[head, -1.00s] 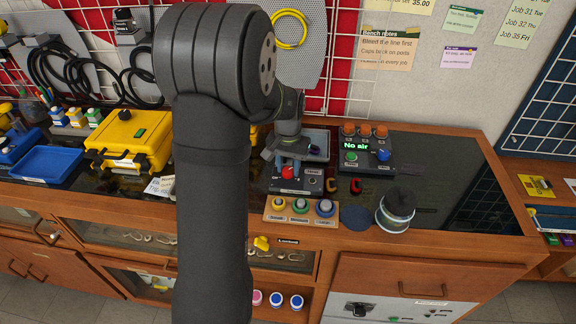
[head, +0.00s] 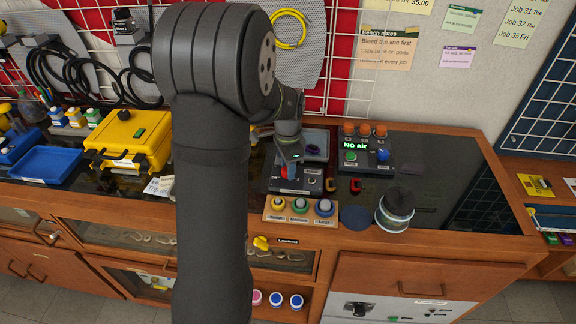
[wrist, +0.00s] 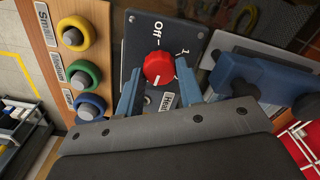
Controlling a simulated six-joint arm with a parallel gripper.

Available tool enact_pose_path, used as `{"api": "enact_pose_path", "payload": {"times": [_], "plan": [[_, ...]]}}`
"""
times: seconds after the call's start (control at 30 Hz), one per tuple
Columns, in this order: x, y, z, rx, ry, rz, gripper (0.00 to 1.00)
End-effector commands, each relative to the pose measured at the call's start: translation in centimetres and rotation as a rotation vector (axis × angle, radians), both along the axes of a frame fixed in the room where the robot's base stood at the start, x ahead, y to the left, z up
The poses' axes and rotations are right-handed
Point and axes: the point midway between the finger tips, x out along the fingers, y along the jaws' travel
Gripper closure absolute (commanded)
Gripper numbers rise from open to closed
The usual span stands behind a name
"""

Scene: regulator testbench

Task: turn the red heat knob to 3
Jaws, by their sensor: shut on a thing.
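The red heat knob (wrist: 158,67) sits on a dark panel (wrist: 137,45) marked "Off" and "1", with a "Heat" label beside it. A white pointer line on the knob aims toward the bottom of the wrist view, away from "Off"; which number it meets is hidden. My gripper (wrist: 159,80) has one blue finger on each side of the knob and is shut on it. In the head view, my gripper (head: 289,165) is over the panel and partly covers the red knob (head: 286,173).
A wooden rack (head: 270,214) with yellow, green and blue ringed pieces stands in front of the panel. A box (head: 379,168) showing "No air" stands right of it. A glass jar (head: 396,210) and dark disc (head: 356,218) are further right.

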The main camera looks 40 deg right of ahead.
Motion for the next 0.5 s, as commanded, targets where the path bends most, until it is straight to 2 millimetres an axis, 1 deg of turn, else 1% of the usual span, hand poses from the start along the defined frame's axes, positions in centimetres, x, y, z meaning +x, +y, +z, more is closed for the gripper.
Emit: {"api": "enact_pose_path", "payload": {"times": [0.23,0.5], "plan": [[0.04,-0.08,0.15,-0.003,-0.002,-0.116,0.89],[0.03,-0.08,0.15,-0.003,-0.002,-0.164,0.89]]}}
